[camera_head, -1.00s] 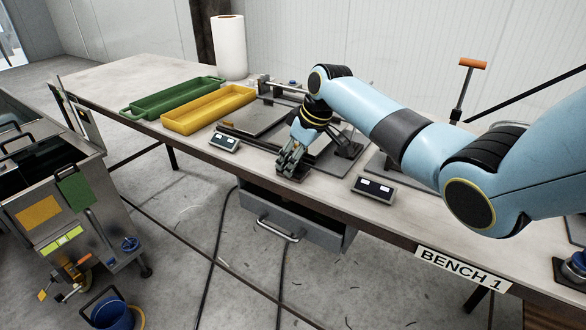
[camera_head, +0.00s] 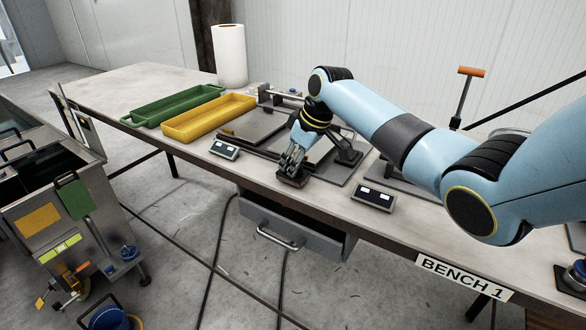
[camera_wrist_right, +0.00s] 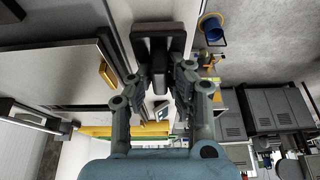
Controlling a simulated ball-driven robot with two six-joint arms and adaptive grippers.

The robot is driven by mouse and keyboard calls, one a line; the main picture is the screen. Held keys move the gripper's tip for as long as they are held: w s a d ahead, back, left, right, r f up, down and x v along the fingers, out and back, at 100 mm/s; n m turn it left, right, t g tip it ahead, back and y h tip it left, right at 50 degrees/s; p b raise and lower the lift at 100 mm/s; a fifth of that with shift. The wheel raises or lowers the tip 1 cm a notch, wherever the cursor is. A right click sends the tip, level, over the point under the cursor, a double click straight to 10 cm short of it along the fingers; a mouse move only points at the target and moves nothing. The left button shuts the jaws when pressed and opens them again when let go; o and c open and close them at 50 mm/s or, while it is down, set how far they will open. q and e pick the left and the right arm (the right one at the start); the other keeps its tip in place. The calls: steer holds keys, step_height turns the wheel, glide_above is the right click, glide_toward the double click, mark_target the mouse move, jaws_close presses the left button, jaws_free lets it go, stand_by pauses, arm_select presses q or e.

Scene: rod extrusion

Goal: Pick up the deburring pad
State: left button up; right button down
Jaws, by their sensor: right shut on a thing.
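The deburring pad (camera_head: 290,182) is a small dark block near the front edge of the bench (camera_head: 140,80). In the right wrist view, the pad (camera_wrist_right: 172,36) shows as a dark plate with a narrower grip part between the fingers. My right gripper (camera_head: 292,163) points down over it and is shut on that grip part. Its two fingers also show in the right wrist view (camera_wrist_right: 172,78), one on each side. I cannot tell whether the pad touches the bench top. My left gripper is not in view.
A small display box (camera_head: 224,150) stands left of the gripper and another (camera_head: 374,196) right of it. A yellow tray (camera_head: 208,118) and a green tray (camera_head: 172,108) lie further left. A drawer (camera_head: 300,228) hangs below the bench edge. A paper roll (camera_head: 230,56) stands behind.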

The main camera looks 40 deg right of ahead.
step_height(320, 180, up, 3)
steer(key=shift+r, duration=0.1)
steer(key=s+d+r+b, duration=0.1)
steer(key=s+d+r, duration=0.5)
steer(key=d, duration=0.3)
steer(key=shift+s+d+r+b, duration=0.15)
steer(key=shift+s+r+b, duration=0.2)
steer(key=shift+s, duration=0.2)
